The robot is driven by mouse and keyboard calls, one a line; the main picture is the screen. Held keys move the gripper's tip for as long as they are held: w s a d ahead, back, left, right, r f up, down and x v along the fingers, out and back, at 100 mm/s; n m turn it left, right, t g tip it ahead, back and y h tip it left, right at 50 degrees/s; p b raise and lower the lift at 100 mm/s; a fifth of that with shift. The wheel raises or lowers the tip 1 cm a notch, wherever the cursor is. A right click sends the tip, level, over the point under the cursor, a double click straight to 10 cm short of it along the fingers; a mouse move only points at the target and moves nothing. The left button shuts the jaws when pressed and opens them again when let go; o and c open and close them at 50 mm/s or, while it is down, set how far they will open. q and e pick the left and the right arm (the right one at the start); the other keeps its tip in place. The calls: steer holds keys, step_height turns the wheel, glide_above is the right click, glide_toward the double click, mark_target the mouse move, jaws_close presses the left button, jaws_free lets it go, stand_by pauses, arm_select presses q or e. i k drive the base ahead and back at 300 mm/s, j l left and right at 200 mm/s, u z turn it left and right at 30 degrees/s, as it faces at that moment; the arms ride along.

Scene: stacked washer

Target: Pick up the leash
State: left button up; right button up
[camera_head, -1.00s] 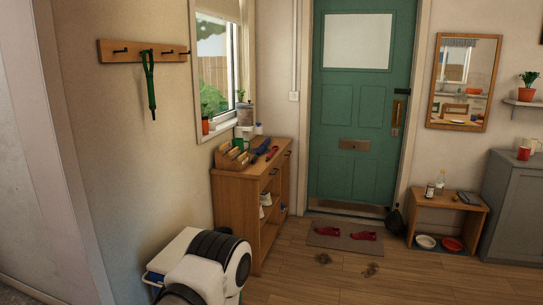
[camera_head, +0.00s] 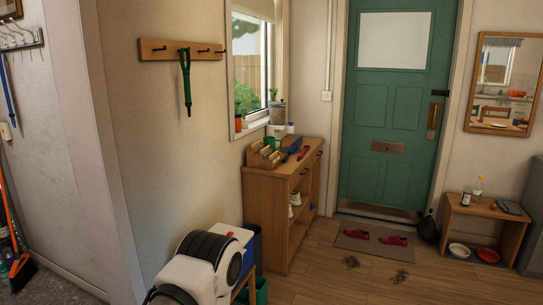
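A green looped strap (camera_head: 186,80), which looks like the leash, hangs from a hook on the wooden hook rail (camera_head: 180,50) on the left wall. It hangs straight down with a thicker lower end, and nothing touches it but the rail. White and black links of my own arm show at the bottom, below and apart from the strap. Neither of my grippers is in the picture, so I cannot see what they hold.
A wooden cabinet (camera_head: 281,217) with a letter rack (camera_head: 263,155) and red and blue items on top stands below the window. A green door (camera_head: 390,110), a doormat (camera_head: 372,243) and a low bench (camera_head: 487,217) are beyond. A broom (camera_head: 20,262) leans at far left.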

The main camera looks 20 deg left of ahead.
mark_target(300, 157)
steer(key=i+u, duration=0.1)
steer(key=i, duration=2)
